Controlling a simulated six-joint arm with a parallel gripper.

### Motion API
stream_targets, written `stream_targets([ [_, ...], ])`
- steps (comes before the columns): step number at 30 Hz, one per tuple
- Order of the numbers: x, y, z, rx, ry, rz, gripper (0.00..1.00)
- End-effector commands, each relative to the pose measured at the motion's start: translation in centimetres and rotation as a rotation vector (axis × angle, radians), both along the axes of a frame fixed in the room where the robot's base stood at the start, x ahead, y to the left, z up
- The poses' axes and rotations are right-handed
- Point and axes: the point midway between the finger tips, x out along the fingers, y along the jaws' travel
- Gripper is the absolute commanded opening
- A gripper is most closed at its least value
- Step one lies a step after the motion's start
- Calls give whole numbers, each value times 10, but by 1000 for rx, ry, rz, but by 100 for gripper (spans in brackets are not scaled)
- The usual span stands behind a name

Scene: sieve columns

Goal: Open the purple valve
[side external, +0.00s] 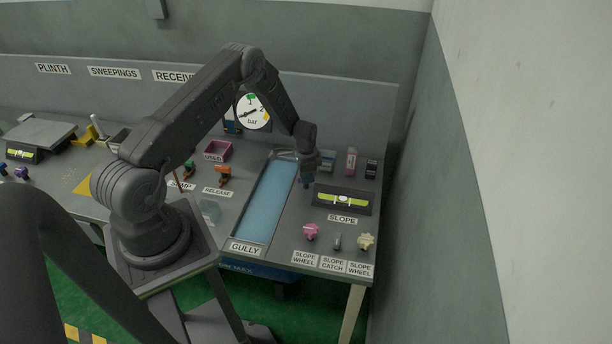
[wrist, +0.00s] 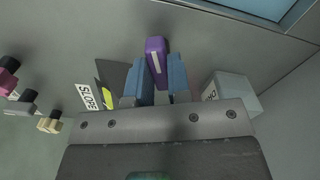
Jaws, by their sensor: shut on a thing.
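The purple valve (wrist: 155,50) shows in the wrist view as a purple handle with a pale stripe, between the two blue fingers of my gripper (wrist: 157,68). The fingers are shut on it. Its lower part is hidden between the fingers. In the side view my gripper (side external: 306,182) points down at the bench, just right of the gully's upper end. The purple valve cannot be made out there.
The blue gully (side external: 268,200) runs left of my gripper. The slope level (side external: 343,201) is close on the right. The pink slope wheel (side external: 311,232), slope catch (side external: 337,241) and cream slope wheel (side external: 365,242) stand nearer the front. A pink block (side external: 351,161) stands behind.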

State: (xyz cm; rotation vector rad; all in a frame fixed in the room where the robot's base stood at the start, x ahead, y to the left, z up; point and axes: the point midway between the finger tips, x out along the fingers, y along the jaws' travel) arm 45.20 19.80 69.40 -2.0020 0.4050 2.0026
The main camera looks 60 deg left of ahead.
Motion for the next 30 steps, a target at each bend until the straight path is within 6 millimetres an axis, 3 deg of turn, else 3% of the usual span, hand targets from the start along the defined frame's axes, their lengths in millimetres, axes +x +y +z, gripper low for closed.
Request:
stream_targets([
  [30,0,0,1,0,-1,921,0],
])
